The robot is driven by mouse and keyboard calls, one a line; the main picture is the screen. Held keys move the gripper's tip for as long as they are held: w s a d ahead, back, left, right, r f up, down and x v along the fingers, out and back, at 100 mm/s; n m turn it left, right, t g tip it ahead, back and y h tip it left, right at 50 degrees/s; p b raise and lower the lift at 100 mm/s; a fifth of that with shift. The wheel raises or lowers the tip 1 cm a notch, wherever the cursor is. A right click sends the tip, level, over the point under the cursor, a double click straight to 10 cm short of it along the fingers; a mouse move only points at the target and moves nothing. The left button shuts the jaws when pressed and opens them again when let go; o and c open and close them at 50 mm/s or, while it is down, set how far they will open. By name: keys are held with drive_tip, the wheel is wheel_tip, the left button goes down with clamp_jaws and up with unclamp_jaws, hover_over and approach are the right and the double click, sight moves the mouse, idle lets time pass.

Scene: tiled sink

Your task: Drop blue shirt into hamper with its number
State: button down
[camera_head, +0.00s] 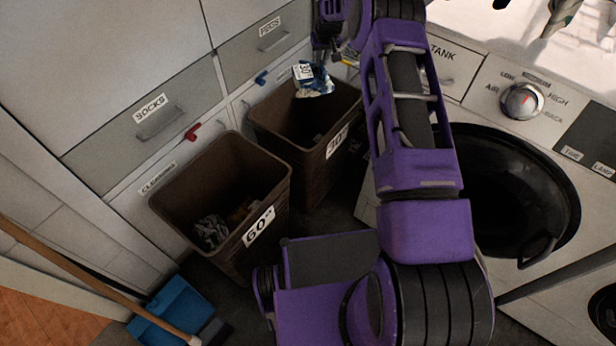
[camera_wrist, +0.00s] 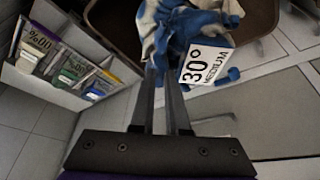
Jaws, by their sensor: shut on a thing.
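My gripper (camera_wrist: 160,85) is shut on the blue shirt (camera_wrist: 185,30), a crumpled blue and white cloth. Its white tag reads 30° (camera_wrist: 205,66) in the wrist view. In the head view the shirt (camera_head: 316,82) hangs at the back part of the opening of the brown hamper marked 30 (camera_head: 290,153). The fingertips are not clear in the head view. In the wrist view a brown hamper rim (camera_wrist: 262,22) shows behind the shirt. A second brown hamper marked 60° (camera_head: 235,245) stands in front and to the left, with some cloth in it.
Drawers marked socks (camera_head: 140,125) and press stand behind the hampers. The washer with its black door (camera_head: 515,195) is at the right. A blue dustpan (camera_head: 170,310) and broom handle (camera_head: 90,280) are at lower left. A rack of packets (camera_wrist: 65,70) shows in the wrist view.

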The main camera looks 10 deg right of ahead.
drive_tip(key=shift+w+d+f, duration=0.3)
drive_tip(key=shift+w+f, duration=0.2)
drive_tip(key=shift+w, duration=0.15)
drive_tip(key=shift+f+b, duration=1.1)
drive_tip(key=shift+f, duration=1.85)
drive_tip(key=c, duration=0.8)
unclamp_jaws()
drive_tip(key=shift+c, duration=0.2)
drive_tip(key=shift+s+r, duration=0.15)
drive_tip(key=shift+r, duration=0.4)
drive_tip(key=p+v, duration=0.2)
drive_tip(key=v, duration=1.4)
drive_tip(key=shift+s, duration=0.2)
drive_tip(key=shift+r, duration=0.15)
